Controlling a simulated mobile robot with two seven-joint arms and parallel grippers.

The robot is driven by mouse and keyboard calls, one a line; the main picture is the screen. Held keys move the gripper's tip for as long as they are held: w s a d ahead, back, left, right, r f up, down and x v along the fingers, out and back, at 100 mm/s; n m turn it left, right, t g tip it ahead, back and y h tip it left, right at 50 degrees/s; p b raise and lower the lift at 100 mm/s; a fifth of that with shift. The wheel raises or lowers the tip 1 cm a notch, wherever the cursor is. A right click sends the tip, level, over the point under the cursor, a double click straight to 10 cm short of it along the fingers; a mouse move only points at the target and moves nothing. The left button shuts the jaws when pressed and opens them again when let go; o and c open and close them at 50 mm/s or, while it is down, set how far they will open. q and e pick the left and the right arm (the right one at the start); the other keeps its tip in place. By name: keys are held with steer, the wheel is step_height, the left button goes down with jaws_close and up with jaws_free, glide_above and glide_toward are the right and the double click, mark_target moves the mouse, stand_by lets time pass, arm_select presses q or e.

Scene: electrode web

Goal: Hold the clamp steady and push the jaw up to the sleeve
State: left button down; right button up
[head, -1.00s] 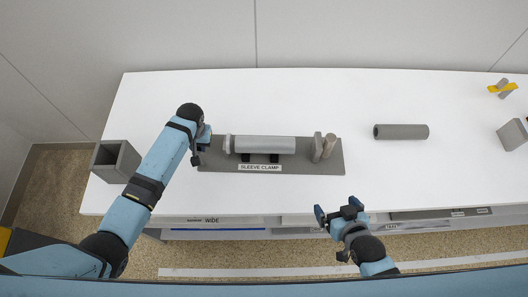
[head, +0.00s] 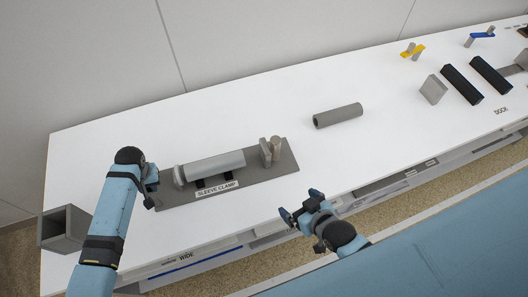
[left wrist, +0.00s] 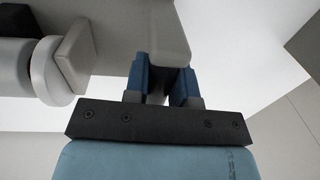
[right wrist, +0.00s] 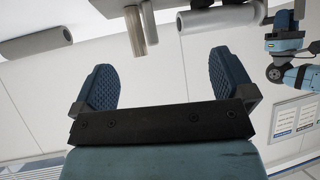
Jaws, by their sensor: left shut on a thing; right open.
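The sleeve clamp's grey base plate (head: 240,187) lies on the white table with a "SLEEVE CLAMP" label at its front. A light grey sleeve (head: 214,166) lies in black cradles on it, a round end stop (head: 178,176) at its left end. The jaw (head: 265,153), a grey upright plate, stands right of the sleeve beside a round tan post (head: 276,147); a small gap seems to separate jaw and sleeve. My left gripper (head: 152,187) is shut on the base plate's left edge; the left wrist view shows its blue fingers (left wrist: 162,80) around it. My right gripper (head: 299,207) is open and empty, in front of the table.
A loose dark grey tube (head: 338,115) lies right of the clamp. A square hollow block (head: 66,228) stands at the left end. Black bars (head: 462,84), a grey block (head: 433,89) and a yellow piece (head: 412,50) lie farther right. The table between clamp and tube is clear.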

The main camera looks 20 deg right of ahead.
steer(key=shift+w, duration=0.15)
steer(key=c, duration=0.5)
steer(key=w+d+m+g, duration=0.1)
steer(key=w+m, duration=0.1)
steer(key=w+d+f+m+g, duration=0.1)
steer(key=w+m, duration=0.1)
steer(key=w+d+m, duration=0.1)
steer(key=w+m, duration=0.1)
steer(key=w, duration=0.1)
steer(key=shift+d+f+g, duration=0.1)
steer(key=shift+f+g, duration=0.3)
jaws_close()
steer(key=w+d+r+m+g+y, duration=0.1)
steer(key=w+d+r+m+g, duration=0.2)
steer(key=w+r+m+g, duration=0.25)
steer(key=w+d+r+m+g+y, duration=0.1)
steer(key=w+d+r+m+g, duration=0.2)
steer(key=w+m, duration=0.5)
steer(key=a+f+m, duration=0.1)
steer(key=a+f, duration=0.6)
steer(key=f, duration=0.1)
steer(key=shift+s+a+t, duration=0.25)
steer(key=shift+s+t, duration=0.1)
steer(key=shift+s, duration=0.1)
